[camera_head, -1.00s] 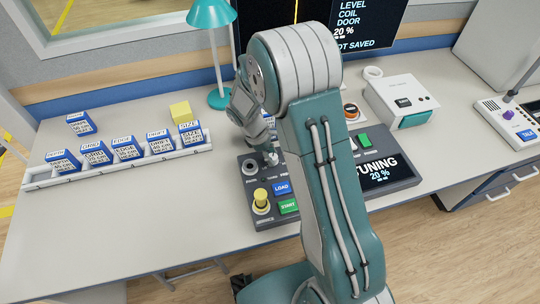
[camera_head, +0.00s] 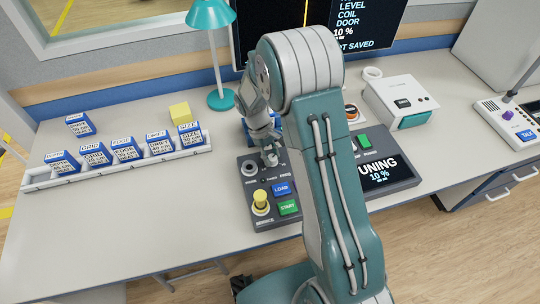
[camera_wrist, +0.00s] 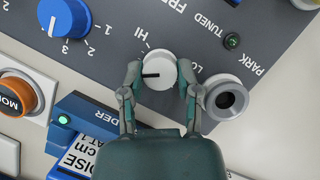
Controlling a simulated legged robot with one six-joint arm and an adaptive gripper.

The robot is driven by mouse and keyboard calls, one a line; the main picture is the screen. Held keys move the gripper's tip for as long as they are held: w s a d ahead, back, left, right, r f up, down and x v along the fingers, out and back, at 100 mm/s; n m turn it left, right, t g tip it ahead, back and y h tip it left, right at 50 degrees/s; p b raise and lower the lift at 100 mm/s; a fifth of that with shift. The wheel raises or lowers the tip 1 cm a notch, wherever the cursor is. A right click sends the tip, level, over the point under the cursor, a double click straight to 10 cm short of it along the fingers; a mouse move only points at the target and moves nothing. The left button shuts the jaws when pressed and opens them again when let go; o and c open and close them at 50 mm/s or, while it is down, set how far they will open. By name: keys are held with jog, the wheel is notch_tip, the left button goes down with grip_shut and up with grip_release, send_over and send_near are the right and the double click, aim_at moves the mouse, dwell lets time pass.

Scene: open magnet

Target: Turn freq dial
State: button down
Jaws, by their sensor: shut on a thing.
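The freq dial (camera_wrist: 158,68) is a white round knob with a black line, between the HI and LO marks in the wrist view. Its line points left in that view. My gripper (camera_wrist: 159,77) is shut on the dial, one finger on each side. In the head view my gripper (camera_head: 270,158) comes down onto the back of the dark console (camera_head: 262,222) and hides most of the dial. The tuning display (camera_head: 379,171) reads 10 %. A green lamp (camera_wrist: 232,41) sits beside the word TUNED.
A grey ring socket (camera_wrist: 226,98) sits close to my right finger. A blue knob (camera_wrist: 64,18) and an orange button (camera_wrist: 17,92) are to the left. A yellow knob (camera_head: 261,200) stands at the console's front left. A rack (camera_head: 120,160) of labelled blocks is farther left.

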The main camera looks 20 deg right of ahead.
jog(key=shift+d, duration=0.15)
jog(key=shift+c, duration=1.6)
grip_release()
jog(key=shift+d, duration=0.1)
jog(key=shift+w+a+r, duration=0.15)
jog(key=shift+a+r, duration=0.15)
jog(key=shift+r, duration=0.1)
jog(key=v, duration=1.1)
jog(key=shift+d, duration=0.15)
